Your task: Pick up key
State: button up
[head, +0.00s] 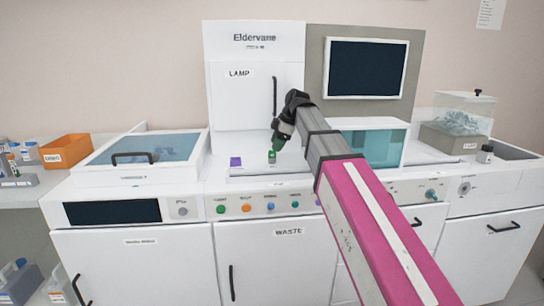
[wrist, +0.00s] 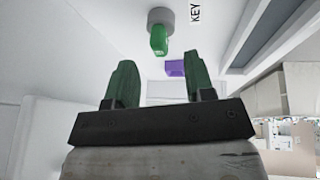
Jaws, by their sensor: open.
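The key (wrist: 159,40) is a small green piece in the wrist view, seated at a round grey base (wrist: 161,17) beside a "KEY" label. In the head view a small green piece (head: 272,157), apparently the key, stands on the white worktop below my gripper (head: 278,142). My gripper (wrist: 160,72) is open, with its two green fingers apart and nothing between them. The key lies beyond the fingertips and lines up roughly with the gap. I see no contact between the fingers and the key.
A purple block (head: 236,161) lies left of the key; it also shows in the wrist view (wrist: 174,67). A white "LAMP" cabinet (head: 238,100) stands behind. A teal-windowed box (head: 372,148) is to the right, and a lidded glass-topped unit (head: 140,155) to the left.

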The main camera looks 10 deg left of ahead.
aim_at(272, 156)
jog(key=x, duration=0.4)
grip_shut()
jog(key=shift+r, duration=0.1)
